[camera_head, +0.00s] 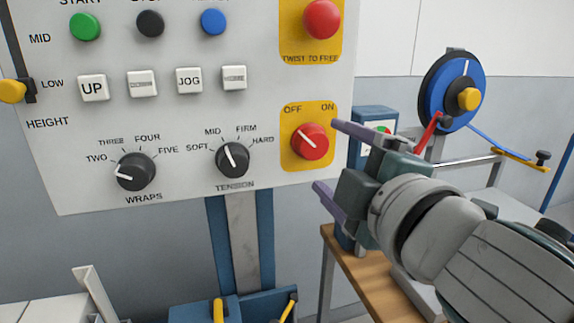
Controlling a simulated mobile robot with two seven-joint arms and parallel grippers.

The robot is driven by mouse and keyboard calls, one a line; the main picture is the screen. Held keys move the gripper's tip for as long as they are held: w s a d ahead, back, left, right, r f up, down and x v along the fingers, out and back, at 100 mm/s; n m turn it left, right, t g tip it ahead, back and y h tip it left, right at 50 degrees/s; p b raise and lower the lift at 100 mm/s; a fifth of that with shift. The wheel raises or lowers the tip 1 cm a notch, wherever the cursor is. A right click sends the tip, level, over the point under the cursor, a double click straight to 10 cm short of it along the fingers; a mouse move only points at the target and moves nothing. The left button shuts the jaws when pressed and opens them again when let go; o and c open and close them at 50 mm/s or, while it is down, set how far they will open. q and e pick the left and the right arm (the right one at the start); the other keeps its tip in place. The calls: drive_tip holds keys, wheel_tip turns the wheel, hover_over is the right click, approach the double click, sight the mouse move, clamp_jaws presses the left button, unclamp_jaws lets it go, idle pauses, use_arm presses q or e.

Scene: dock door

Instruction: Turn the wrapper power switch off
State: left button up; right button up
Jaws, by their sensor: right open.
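The wrapper power switch is a round red knob (309,141) on a yellow plate (292,164) marked OFF at left and ON at right. A white line on the knob slants from upper left to centre, with its upper end toward OFF. My right gripper (327,156) is open and empty just right of the knob. Its upper finger ends near the plate's right edge and its lower finger ends below and right of the knob. I cannot tell whether either finger touches the panel. My left gripper is not in view.
The grey panel (185,110) also holds a red twist-to-free stop button (322,19), a black wraps dial (135,171), a black tension dial (232,159) and white push buttons. Behind my right arm stand a wooden bench (345,257) and a blue reel (455,90).

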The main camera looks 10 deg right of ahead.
drive_tip(key=shift+s+d+r, duration=0.1)
drive_tip(key=shift+s+r, duration=0.1)
drive_tip(key=shift+s, duration=1.8)
drive_tip(key=s+d+f+m+g+h, duration=0.2)
drive_tip(key=s+d+f+m+g, duration=0.2)
drive_tip(key=s+f+m+g, duration=0.15)
drive_tip(key=s+a+f+m+g+y+p, duration=0.1)
drive_tip(key=s+f+m+g, duration=0.25)
drive_tip(key=s, duration=0.55)
drive_tip(key=s+f+m+g+y+p, duration=0.1)
drive_tip(key=s+f+m+g, duration=0.3)
drive_tip(key=s, duration=0.5)
wheel_tip(320, 180, up, 37)
drive_tip(key=p, duration=3.6)
drive_tip(key=shift+w+r, duration=0.15)
drive_tip(key=shift+w, duration=0.25)
drive_tip(key=shift+c, duration=0.2)
